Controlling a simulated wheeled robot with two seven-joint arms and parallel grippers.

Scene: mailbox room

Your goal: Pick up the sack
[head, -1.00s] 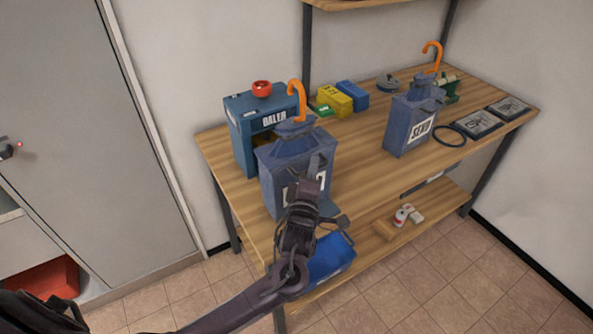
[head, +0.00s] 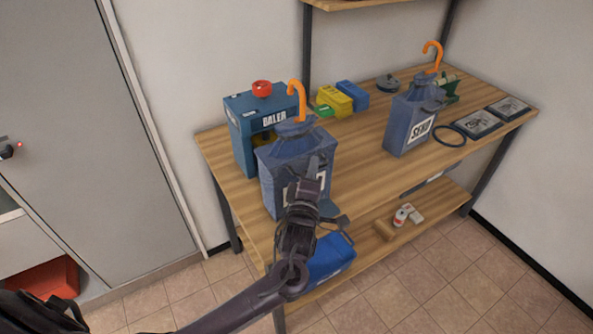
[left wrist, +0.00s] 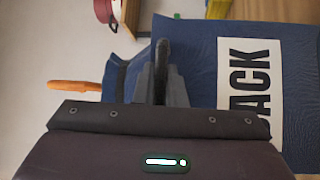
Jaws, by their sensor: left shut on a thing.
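A blue-grey sack (head: 290,160) with an orange hook on top and a white label stands on the near left part of the wooden table. My left gripper (head: 317,170) is shut on its front right side, and my arm hides part of the label. In the left wrist view, the fingers (left wrist: 162,70) press on the blue cloth of the sack (left wrist: 200,60), beside a white label showing the letters "ACK". My right gripper is not in view.
A blue box (head: 240,125) with a red knob stands just behind the near sack. Yellow (head: 334,99) and blue (head: 353,95) boxes lie behind it. A dark ring (head: 449,135) and dark framed plates lie at right. A blue bin (head: 330,258) sits on the lower shelf.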

